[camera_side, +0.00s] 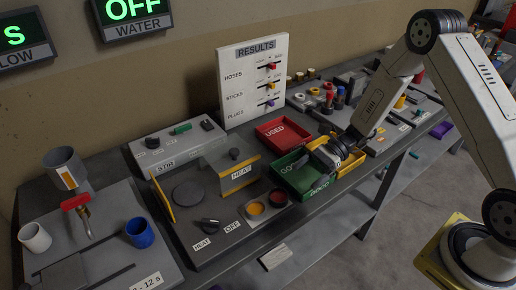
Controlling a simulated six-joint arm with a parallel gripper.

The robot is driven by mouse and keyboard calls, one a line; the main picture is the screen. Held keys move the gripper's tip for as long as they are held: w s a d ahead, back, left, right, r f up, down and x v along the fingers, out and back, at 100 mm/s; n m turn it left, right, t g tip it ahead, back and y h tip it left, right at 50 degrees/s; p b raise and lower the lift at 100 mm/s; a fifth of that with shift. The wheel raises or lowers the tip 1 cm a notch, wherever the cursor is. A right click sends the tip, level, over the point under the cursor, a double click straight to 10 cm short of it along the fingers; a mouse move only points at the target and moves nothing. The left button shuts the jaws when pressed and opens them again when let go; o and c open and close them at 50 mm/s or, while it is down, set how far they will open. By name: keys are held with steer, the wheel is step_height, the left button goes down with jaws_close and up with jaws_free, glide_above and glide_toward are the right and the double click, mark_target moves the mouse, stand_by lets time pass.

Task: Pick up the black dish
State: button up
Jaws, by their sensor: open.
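I cannot tell for sure which thing is the black dish. Two small round dark-rimmed dishes stand at the front of the bench: one with orange content (256,209) and one with dark red content (278,198). A flat dark grey disc (188,194) lies on the heating station to their left. My gripper (318,162) is over the green tray (284,177), right of and behind the small dishes and apart from them. It is open; its fingertips are small and partly hidden, and I see nothing held.
A red tray (282,131) marked USED stands behind the green one, and a yellow tray (352,166) to its right. An upright yellow-edged guard (239,178) stands left of the trays. A white results board (252,82) stands behind. A black-handled knob (210,222) sits at the front.

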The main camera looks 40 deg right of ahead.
mark_target(278, 197)
steer(key=shift+x, duration=1.15)
steer(key=shift+f+x, duration=0.1)
steer(key=shift+x, duration=1.2)
steer(key=shift+f+x, duration=0.15)
steer(key=shift+x, duration=1.2)
steer(key=shift+d, duration=0.15)
steer(key=c, duration=1.2)
steer(key=shift+o, duration=0.2)
steer(key=shift+r, duration=0.15)
